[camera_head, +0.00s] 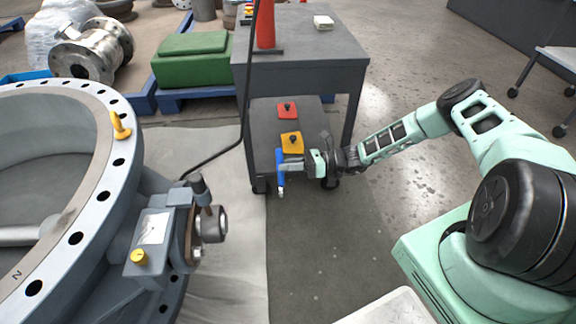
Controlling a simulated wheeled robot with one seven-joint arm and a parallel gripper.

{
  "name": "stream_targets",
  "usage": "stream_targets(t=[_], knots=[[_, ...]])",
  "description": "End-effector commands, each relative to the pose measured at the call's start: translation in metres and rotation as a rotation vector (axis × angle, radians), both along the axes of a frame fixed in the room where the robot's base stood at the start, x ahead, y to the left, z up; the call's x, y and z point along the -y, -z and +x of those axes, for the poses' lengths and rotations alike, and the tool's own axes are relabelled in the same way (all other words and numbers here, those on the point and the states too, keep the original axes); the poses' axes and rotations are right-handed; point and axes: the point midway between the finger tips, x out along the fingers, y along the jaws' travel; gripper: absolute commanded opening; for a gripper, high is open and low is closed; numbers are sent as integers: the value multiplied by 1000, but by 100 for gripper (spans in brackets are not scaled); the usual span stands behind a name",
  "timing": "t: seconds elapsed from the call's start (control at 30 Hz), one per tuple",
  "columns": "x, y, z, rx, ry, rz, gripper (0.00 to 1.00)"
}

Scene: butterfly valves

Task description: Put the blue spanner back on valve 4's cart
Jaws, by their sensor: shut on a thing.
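My gripper (284,166) is shut on the blue spanner (281,182), which hangs roughly upright from the fingertips. A dark grey cart (318,72) stands at the upper middle, with a top and a lower shelf (262,133). A red pad (287,110) and a yellow pad (291,142) lie on the lower shelf. In the picture the gripper and spanner overlap the near end of this shelf; their height above it is hard to tell. I see no readable number on the cart.
A large grey flanged valve (90,185) fills the left side, with a yellow eyebolt (120,126) on its rim. A black cable (218,152) runs down beside the cart. A red cone (265,25) stands on the cart top. Bare floor (330,245) lies in front of the cart.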

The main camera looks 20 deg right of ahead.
Motion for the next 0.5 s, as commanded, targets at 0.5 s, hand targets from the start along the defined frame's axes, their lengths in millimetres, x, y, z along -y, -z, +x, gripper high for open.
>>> stream_targets(t=[0.5], knots=[[0, -77, 0, 1, 0, 1, 0]])
